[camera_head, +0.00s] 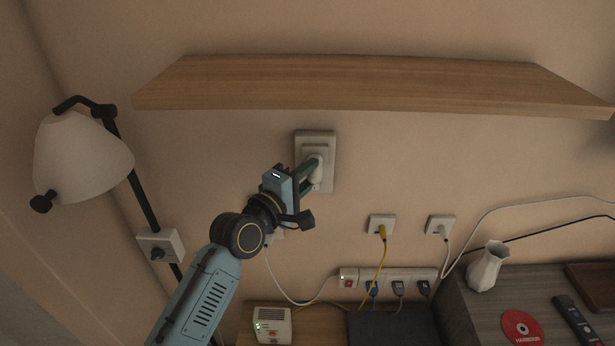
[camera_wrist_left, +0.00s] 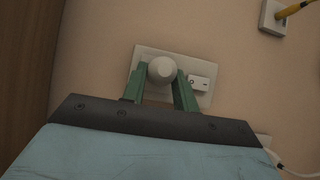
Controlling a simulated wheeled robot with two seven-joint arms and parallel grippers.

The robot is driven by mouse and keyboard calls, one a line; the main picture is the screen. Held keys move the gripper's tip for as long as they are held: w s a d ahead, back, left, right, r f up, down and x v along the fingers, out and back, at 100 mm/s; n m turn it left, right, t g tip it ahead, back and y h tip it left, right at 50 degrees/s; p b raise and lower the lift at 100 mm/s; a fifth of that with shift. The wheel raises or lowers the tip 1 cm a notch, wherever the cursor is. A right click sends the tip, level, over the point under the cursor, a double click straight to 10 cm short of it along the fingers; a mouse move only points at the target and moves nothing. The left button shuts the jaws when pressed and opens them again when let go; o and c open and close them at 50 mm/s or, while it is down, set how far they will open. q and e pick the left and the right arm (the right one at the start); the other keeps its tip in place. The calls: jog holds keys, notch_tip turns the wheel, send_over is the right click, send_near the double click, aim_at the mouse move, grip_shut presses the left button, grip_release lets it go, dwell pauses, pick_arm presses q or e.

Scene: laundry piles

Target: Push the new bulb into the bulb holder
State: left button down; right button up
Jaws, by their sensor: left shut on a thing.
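My left gripper (camera_head: 311,173) is up against the front of this plate, shut on a white bulb (camera_head: 313,163). In the left wrist view the round bulb (camera_wrist_left: 162,70) sits between the two green fingers, in front of the plate. The gripper and bulb hide the socket, so I cannot tell how far in the bulb is. My right gripper is out of view.
A long wooden shelf (camera_head: 370,85) juts out above the plate. A lamp (camera_head: 82,157) stands at the left. Wall sockets with a yellow plug (camera_head: 381,231) and a white plug are to the right. A power strip, white box (camera_head: 272,325) and vase (camera_head: 487,268) are below.

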pick_arm(q)
jog(key=shift+w, duration=0.45)
jog(key=c, duration=1)
grip_release()
jog(key=s+p, duration=0.2)
jog(key=s, duration=0.7)
